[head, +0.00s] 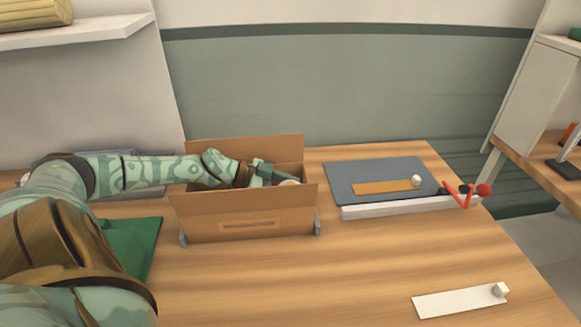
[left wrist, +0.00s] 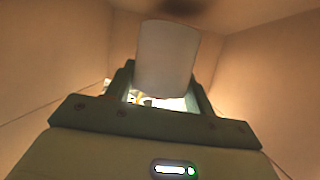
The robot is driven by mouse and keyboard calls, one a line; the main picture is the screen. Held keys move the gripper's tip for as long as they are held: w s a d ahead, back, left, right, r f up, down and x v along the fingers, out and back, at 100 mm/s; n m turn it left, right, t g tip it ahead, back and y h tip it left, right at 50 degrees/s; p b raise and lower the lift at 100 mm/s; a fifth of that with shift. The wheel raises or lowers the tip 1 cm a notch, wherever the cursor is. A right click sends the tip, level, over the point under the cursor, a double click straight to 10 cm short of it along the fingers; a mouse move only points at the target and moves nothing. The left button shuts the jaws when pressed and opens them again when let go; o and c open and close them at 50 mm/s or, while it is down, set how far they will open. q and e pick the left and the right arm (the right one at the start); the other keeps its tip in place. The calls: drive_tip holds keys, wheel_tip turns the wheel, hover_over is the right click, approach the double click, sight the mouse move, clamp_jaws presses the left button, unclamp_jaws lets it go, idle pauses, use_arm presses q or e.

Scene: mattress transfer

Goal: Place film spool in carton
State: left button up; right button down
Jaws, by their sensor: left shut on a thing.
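An open brown carton (head: 215,228) stands on the wooden table, with its flaps up at front and back. My left arm reaches into it from the left, and my left gripper (head: 277,177) is inside near its right end. The left gripper is shut on the film spool. In the left wrist view the spool (left wrist: 167,58) is a pale, whitish cylinder between the two fingers (left wrist: 165,90), with tan carton walls (left wrist: 270,75) around it. The carton's floor is mostly hidden in the head view. My right gripper is in neither view.
A blue-grey mat (head: 350,170) with an orange strip (head: 380,187) lies right of the carton, behind a white bar (head: 390,209). Red and black items (head: 466,192) stand at its right end. A white strip (head: 450,303) lies at front right. A green mat (head: 130,245) lies left. The front middle is clear.

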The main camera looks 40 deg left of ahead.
use_arm(q)
wheel_tip(320, 180, down, 2)
drive_tip(key=shift+w+f, duration=0.1)
drive_tip(key=shift+r, duration=0.2)
drive_tip(key=shift+f, duration=0.1)
drive_tip(key=o, duration=1.1)
drive_tip(key=shift+c, duration=0.2)
